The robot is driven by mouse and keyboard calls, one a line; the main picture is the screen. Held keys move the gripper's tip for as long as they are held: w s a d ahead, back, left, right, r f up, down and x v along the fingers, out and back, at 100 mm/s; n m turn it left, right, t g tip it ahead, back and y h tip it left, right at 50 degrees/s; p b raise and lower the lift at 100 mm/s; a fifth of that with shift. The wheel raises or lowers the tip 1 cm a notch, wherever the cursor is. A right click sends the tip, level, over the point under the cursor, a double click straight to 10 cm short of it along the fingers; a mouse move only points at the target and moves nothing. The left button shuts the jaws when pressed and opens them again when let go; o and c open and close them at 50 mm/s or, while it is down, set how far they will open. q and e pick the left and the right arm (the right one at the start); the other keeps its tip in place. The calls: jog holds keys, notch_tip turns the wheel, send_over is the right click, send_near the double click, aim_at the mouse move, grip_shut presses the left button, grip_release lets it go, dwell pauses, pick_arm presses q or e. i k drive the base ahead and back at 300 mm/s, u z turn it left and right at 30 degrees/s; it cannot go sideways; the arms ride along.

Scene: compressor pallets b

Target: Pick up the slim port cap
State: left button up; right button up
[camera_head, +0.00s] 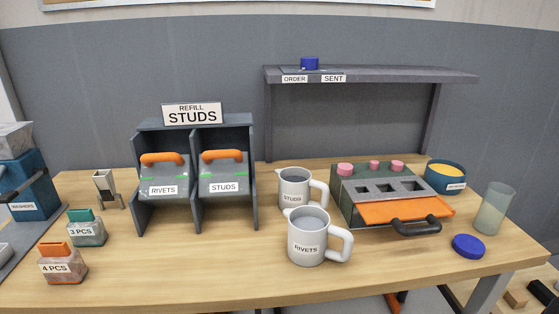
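No label marks a slim port cap, so I cannot tell for sure which thing it is. A flat blue round cap (468,246) lies on the table at the front right, near its edge. Another small blue cap (310,63), taller for its width, sits on the raised shelf at the back. Several pink round caps (345,169) stand on top of the green-grey box with square openings (390,187). Neither of my grippers shows in this view.
White mugs labelled STUDS (293,190) and RIVETS (306,237) stand left of the box. A clear cup (493,208) and a blue bowl (445,177) are near the flat blue cap. Dark bins (196,180) stand at the back.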

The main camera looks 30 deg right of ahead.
aim_at(374, 165)
jog(key=u, duration=1.25)
jog(key=k, duration=0.8)
jog(key=z, duration=1.3)
